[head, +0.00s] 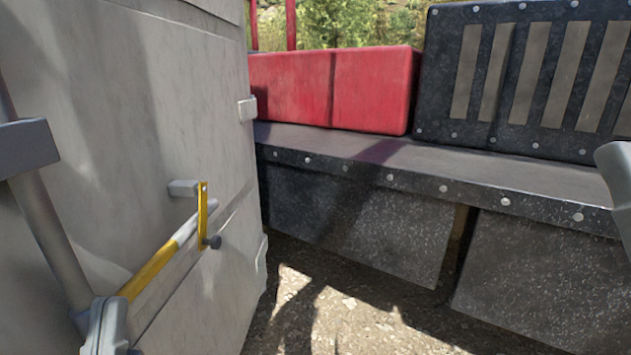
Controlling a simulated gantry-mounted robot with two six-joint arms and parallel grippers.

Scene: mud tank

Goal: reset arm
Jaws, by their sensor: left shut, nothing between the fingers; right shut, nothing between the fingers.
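No gripper fingers show clearly in the head view. A smooth pale grey part (616,185) cuts into the right edge, and another grey rounded part (105,328) stands at the bottom left; these look like pieces of my arms, but I cannot be sure. A yellow and white bar (160,265) slants up from the bottom left to an upright yellow bracket (202,215) with a dark knob, close in front of a large grey panel (130,120).
A black riveted ledge (390,168) runs across to the right. A red block (335,90) and a black slatted panel (530,75) stand on it. Gravelly ground (330,310) lies open below.

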